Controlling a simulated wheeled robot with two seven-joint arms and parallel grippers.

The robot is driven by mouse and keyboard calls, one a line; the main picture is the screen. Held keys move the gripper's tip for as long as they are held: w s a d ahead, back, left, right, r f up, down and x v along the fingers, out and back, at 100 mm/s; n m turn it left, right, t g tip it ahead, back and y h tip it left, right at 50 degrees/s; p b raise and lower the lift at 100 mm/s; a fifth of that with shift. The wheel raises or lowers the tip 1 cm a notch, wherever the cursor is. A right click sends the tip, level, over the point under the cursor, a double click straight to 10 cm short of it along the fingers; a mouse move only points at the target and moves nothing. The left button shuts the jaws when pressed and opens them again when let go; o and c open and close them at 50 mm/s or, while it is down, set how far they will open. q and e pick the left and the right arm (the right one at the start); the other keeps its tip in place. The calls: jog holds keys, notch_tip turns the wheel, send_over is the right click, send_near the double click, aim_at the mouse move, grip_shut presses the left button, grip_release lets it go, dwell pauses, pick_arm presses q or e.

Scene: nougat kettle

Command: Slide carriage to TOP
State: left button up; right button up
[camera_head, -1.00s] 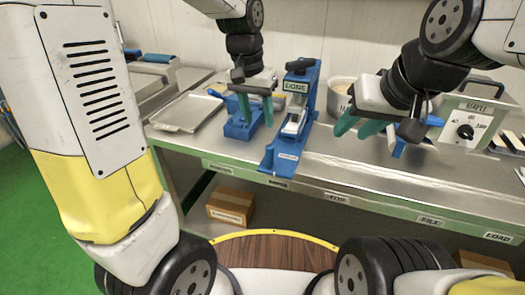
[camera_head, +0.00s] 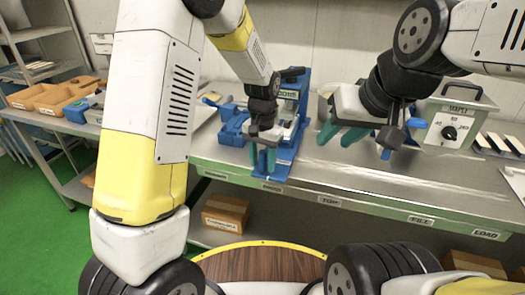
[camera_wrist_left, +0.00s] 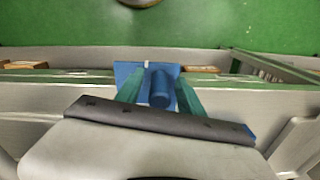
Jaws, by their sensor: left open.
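A blue plate (camera_wrist_left: 133,70) with an upright blue peg (camera_wrist_left: 160,88) shows in the left wrist view; I cannot tell whether it is the carriage. My left gripper's green fingers (camera_wrist_left: 160,95) are open, one on each side of the peg, with gaps. In the head view my left gripper (camera_head: 262,158) is over the front of the blue stand with the DONE sign (camera_head: 287,95) and hides part of it. The TOP label (camera_head: 328,201) is on the table's front edge, right of this gripper. My right gripper (camera_head: 342,135) is open and empty above the table, further right.
A grey MAPLE box with a dial (camera_head: 450,130) stands at the right. The FILL label (camera_head: 421,220) and LOAD label (camera_head: 486,234) are further right on the edge. A cardboard box (camera_head: 225,213) is on the lower shelf. The table front near TOP looks clear.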

pick_arm(q)
jog(key=shift+f, duration=0.2)
grip_shut()
dwell(1.3)
